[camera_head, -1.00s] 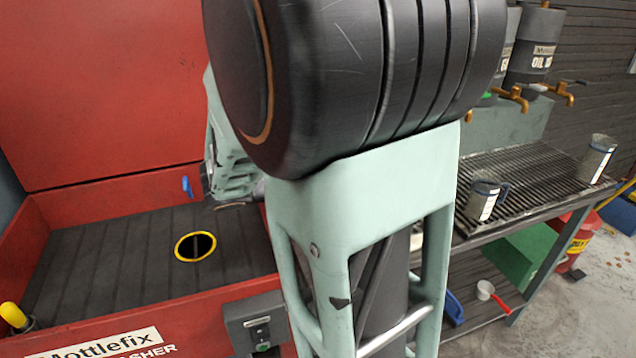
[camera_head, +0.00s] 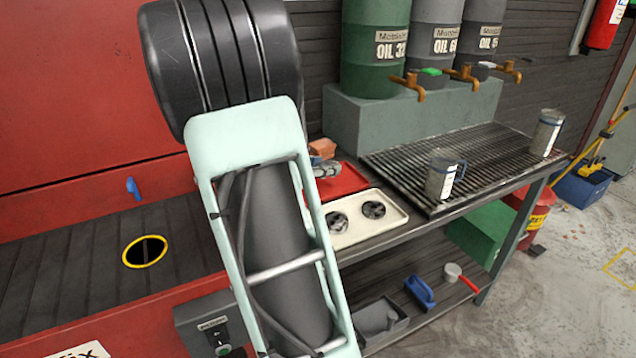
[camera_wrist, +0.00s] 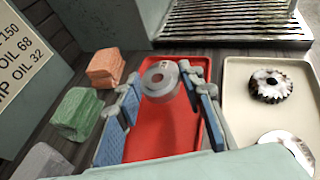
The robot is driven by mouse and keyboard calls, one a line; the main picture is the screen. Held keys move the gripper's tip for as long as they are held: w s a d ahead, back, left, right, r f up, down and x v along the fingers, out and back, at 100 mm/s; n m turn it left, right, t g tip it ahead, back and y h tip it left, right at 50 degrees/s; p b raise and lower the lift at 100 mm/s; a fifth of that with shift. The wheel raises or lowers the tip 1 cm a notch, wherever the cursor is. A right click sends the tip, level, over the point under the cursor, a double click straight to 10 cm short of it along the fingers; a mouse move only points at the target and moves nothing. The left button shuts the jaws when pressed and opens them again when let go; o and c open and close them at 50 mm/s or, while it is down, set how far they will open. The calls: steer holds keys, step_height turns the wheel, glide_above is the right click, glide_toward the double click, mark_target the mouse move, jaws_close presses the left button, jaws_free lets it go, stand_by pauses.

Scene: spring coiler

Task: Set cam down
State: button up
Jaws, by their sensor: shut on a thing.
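The cam (camera_wrist: 160,78), a grey metal disc with a round hole, sits between the blue-padded fingers of my gripper (camera_wrist: 163,84) in the wrist view. My gripper is shut on it. The cam shows against the red tray (camera_wrist: 168,139); I cannot tell whether it touches the tray. In the head view my gripper (camera_head: 325,169) is small and partly hidden behind my arm, over the red tray (camera_head: 345,183). I cannot make out the cam there.
A cream tray (camera_wrist: 237,110) with dark gears (camera_wrist: 270,85) lies right of the red tray. Orange (camera_wrist: 105,68) and green (camera_wrist: 76,114) blocks stand at the left. A grate (camera_head: 480,165) with two metal jugs and several oil drums lie beyond.

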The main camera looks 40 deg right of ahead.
mark_target(323, 187)
steer(key=shift+w+d+f, duration=0.2)
steer(key=shift+d+f, duration=0.15)
steer(key=shift+f, duration=0.05)
steer(key=shift+w+d+f+b, duration=0.15)
steer(key=shift+f+b, duration=0.2)
steer(key=shift+f, duration=0.55)
steer(key=shift+d+f+b, duration=0.1)
steer(key=shift+f+b, duration=0.25)
steer(key=shift+f, duration=0.55)
steer(key=shift+f, duration=0.1)
steer(key=shift+f, duration=0.15)
steer(key=o, duration=1.4)
steer(key=shift+o, duration=0.2)
steer(key=shift+a+r, duration=0.25)
steer(key=shift+r, duration=0.15)
steer(key=p+v, duration=0.2)
steer(key=v, duration=0.5)
steer(key=shift+f, duration=0.1)
